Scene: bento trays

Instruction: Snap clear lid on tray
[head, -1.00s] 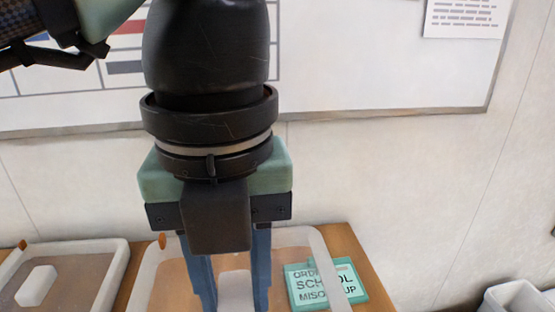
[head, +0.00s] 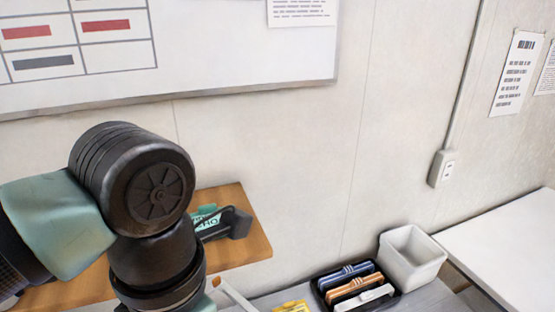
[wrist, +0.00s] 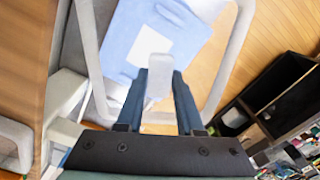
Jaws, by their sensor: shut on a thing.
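In the wrist view my gripper (wrist: 160,78) is shut on the pale handle of the clear lid (wrist: 90,60). The lid has a thick whitish rim and a see-through middle. A blue sheet with a white patch shows through it. In the head view my arm fills the left side and my gripper is out of the picture. A pale rim, probably the lid's (head: 236,298), shows beside my arm at the bottom edge. A black tray (head: 322,290) with blue, orange and white items stands on the grey counter. No tray shows clearly under the lid.
A white bin (head: 412,262) stands just right of the black tray. A yellow item (head: 291,307) lies to its left. A green sign (head: 204,217) and a dark object are on the wooden shelf (head: 250,240). A white table (head: 515,245) is at the far right.

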